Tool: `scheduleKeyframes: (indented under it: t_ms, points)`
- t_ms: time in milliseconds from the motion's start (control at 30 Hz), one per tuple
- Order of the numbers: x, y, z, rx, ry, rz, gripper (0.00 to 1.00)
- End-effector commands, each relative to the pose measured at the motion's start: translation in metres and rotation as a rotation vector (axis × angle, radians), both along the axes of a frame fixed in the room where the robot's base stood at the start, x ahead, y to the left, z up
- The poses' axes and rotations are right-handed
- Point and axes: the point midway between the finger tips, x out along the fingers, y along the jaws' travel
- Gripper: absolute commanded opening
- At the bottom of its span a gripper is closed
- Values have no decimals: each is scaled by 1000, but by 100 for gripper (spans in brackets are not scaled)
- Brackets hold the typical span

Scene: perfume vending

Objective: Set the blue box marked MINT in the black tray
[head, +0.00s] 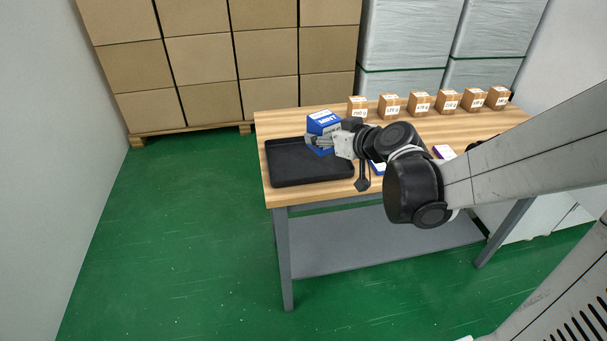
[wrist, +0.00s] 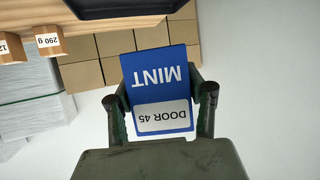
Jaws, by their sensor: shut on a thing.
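The blue box marked MINT (head: 323,122) is in my gripper (head: 318,141), which is shut on it. In the wrist view the blue box (wrist: 155,66) sits between the two fingers of my gripper (wrist: 160,98), with MINT and a DOOR 45 label upside down. The black tray (head: 282,180) lies on the left end of the wooden table. In the head view the box appears at the tray's back right part; its height above the tray is hard to tell. The tray's edge (wrist: 120,11) also shows at the top of the wrist view.
Several small brown weight-marked boxes (head: 420,103) stand in a row along the back of the table (head: 445,131). Another blue and white item (head: 377,168) is partly hidden by my arm, and a purple and white box (head: 444,152) lies further right. Stacked cartons (head: 200,60) stand behind.

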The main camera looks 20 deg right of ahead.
Motion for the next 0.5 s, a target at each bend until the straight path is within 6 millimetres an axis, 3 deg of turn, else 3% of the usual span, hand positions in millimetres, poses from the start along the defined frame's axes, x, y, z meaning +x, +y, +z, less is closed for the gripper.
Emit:
scheduleKeyframes:
  t_ms: [33,267,500]
  points:
    - [-7,-2,-12,1,0,-1,17]
    - [-27,-4,-17,1,-2,4,17]
    - [-29,-4,-20,0,-3,7,17]
